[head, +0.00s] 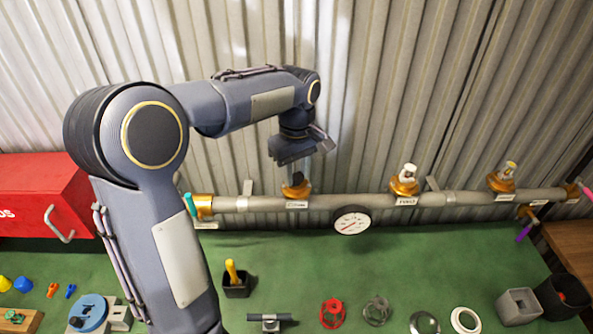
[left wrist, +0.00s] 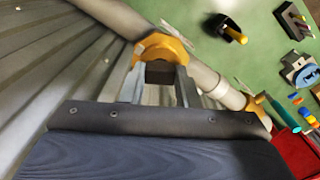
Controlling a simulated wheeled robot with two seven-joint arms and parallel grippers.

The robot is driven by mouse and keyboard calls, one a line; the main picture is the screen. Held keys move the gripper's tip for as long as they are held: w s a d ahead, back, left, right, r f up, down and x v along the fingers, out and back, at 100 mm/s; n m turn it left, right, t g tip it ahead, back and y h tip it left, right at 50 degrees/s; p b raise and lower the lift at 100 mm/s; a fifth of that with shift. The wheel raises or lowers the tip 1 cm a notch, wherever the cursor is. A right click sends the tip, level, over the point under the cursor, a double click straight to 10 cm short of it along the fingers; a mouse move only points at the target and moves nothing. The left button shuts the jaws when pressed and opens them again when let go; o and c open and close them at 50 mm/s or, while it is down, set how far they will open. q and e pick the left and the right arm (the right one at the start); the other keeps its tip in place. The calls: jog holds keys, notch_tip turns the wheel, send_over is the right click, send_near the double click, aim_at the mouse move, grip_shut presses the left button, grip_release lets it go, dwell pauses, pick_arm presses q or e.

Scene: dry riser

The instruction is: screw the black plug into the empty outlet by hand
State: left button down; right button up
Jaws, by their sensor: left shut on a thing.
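The black plug (head: 298,178) is upright at the mouth of the left orange outlet (head: 296,191) on the grey pipe. In the left wrist view the dark plug (left wrist: 160,74) lies between the two fingers, with the orange outlet (left wrist: 163,46) just beyond it. My left gripper (head: 298,168) comes down from above and is shut on the plug. The gripper also shows in the left wrist view (left wrist: 160,82). How deep the plug sits in the outlet cannot be told. My right gripper is not in view.
The pipe (head: 330,201) runs along the corrugated wall, with a gauge (head: 351,220) below it. A red box (head: 45,190) is at left. Small parts lie on the green bench (head: 300,270).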

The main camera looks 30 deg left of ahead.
pick_arm(q)
jog(key=m, duration=0.4)
jog(key=shift+m, duration=0.9)
jog(key=shift+m, duration=0.8)
jog(key=c, duration=1)
grip_release()
